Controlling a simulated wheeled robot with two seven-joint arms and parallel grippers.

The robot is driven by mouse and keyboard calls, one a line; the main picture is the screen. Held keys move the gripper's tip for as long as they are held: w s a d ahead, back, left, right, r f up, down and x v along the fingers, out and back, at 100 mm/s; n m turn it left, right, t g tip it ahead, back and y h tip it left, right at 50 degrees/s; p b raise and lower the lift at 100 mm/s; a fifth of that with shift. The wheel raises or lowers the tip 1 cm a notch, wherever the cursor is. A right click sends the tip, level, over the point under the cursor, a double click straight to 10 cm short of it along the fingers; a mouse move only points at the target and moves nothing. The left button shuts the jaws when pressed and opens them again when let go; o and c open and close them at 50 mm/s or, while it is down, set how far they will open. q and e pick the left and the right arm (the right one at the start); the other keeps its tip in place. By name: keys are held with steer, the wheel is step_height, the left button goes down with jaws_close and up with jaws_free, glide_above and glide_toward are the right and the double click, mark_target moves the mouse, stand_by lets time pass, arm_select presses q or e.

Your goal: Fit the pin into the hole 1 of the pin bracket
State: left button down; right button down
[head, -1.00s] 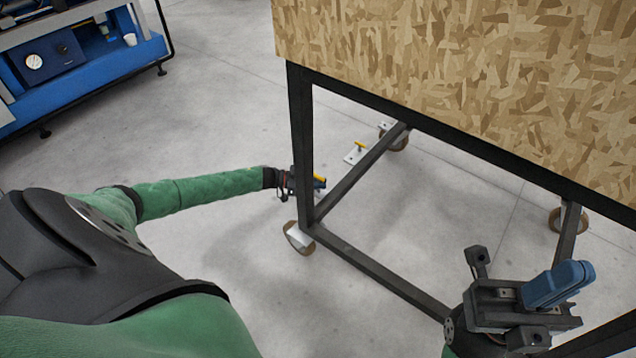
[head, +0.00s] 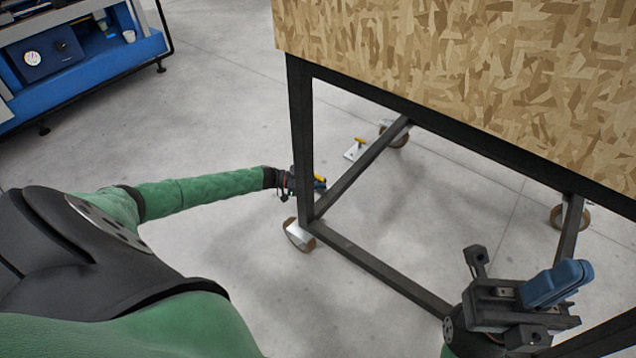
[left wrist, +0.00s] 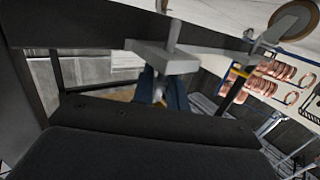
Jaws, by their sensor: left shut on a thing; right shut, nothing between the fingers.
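My left gripper (head: 315,184) is beside the near left leg of the cart, low down. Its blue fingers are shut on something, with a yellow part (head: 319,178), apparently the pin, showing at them. In the left wrist view the blue fingers (left wrist: 160,92) are below a grey plate (left wrist: 175,60) with a short upright post. Whether the post belongs to the pin, and where hole 1 is, I cannot tell. A white plate with a yellow-topped pin (head: 359,141) shows farther back by the cart's lower frame. My right gripper (head: 556,284) is shut and empty at the lower right.
The black cart frame (head: 301,130) carries a chipboard panel (head: 450,70) and stands on casters; the near left caster (head: 300,236) is below my left gripper. A blue bench (head: 90,70) stands at upper left. The floor between is clear.

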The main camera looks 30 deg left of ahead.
arm_select(q)
steer(key=shift+f, duration=0.3)
steer(key=shift+f+b, duration=0.3)
steer(key=shift+b, duration=0.05)
steer(key=c, duration=1.3)
jaws_free()
steer(key=p+v, duration=0.1)
steer(key=v, duration=0.6)
steer(key=shift+s+a+r+p, duration=0.1)
steer(key=shift+s+a+p, duration=0.2)
steer(key=shift+p, duration=0.1)
